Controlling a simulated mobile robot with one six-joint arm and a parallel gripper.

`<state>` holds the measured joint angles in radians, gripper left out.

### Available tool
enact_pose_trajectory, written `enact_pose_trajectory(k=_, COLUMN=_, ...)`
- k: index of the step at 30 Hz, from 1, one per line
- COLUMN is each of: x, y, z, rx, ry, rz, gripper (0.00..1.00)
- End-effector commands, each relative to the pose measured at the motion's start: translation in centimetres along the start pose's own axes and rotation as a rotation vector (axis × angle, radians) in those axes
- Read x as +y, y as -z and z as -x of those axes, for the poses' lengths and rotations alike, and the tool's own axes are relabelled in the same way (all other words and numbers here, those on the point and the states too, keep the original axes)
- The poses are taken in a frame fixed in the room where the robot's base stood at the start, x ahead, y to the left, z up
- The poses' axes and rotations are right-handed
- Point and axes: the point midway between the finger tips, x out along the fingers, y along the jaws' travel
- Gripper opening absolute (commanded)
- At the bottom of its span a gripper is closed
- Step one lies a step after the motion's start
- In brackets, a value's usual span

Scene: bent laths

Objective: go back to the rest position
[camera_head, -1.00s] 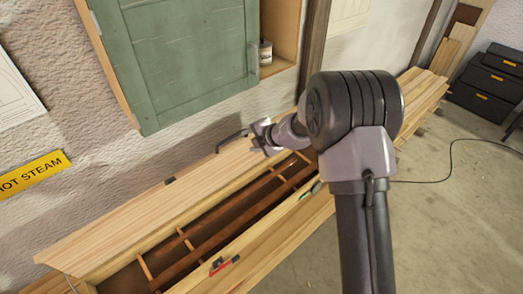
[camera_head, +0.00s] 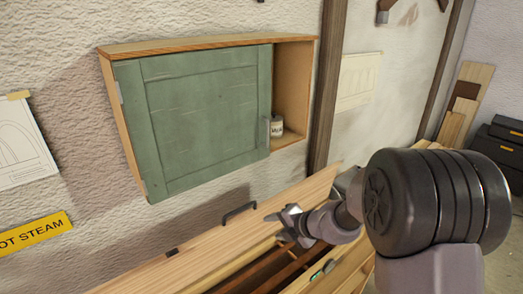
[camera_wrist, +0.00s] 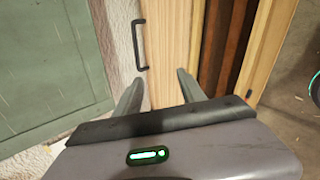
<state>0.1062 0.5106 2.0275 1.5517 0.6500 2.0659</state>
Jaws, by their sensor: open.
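My gripper (camera_head: 283,222) is in front of the long wooden box, near the black handle (camera_head: 239,212) on its raised lid (camera_head: 215,250). In the wrist view my gripper (camera_wrist: 160,85) has its two fingers apart with nothing between them. The handle also shows in the wrist view (camera_wrist: 140,45), beyond the fingers and apart from them. The inside of the box, with dark and light wooden strips (camera_wrist: 235,45), lies to the right of the fingers.
A green-doored wall cabinet (camera_head: 200,115) hangs above the box, its right part open with a small can (camera_head: 276,127) inside. A yellow sign (camera_head: 35,233) is on the wall at left. Dark cases (camera_head: 500,145) and leaning boards (camera_head: 462,105) stand at far right.

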Motion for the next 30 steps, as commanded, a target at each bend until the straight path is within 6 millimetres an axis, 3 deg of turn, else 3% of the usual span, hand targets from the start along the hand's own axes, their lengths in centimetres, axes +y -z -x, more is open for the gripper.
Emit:
enact_pose_trajectory(k=2, x=-2.1, y=3.0, z=-0.9, rx=0.031, ry=-0.023, rz=0.325, gripper=0.47)
enact_pose_trajectory(k=5, x=-4.7, y=7.9, z=-0.1, rx=0.082, ry=-0.048, rz=0.892, gripper=0.47)
enact_pose_trajectory(k=8, x=-8.8, y=12.8, z=1.0, rx=0.133, ry=-0.06, rz=1.458, gripper=0.47)
enact_pose_trajectory(k=12, x=-17.2, y=18.7, z=1.9, rx=0.228, ry=-0.049, rz=2.238, gripper=0.47)
enact_pose_trajectory(k=17, x=-27.8, y=22.8, z=2.5, rx=0.418, ry=0.004, rz=2.998, gripper=0.47)
enact_pose_trajectory(k=18, x=-29.8, y=23.2, z=2.6, rx=-0.464, ry=-0.019, rz=-3.075, gripper=0.47)
enact_pose_trajectory(k=21, x=-33.2, y=23.9, z=3.0, rx=-0.5, ry=-0.04, rz=-2.808, gripper=0.47)
enact_pose_trajectory(k=23, x=-34.1, y=23.9, z=3.3, rx=-0.513, ry=-0.047, rz=-2.717, gripper=0.47)
enact_pose_trajectory(k=30, x=-34.2, y=23.8, z=4.0, rx=-0.525, ry=-0.047, rz=-2.66, gripper=0.47)
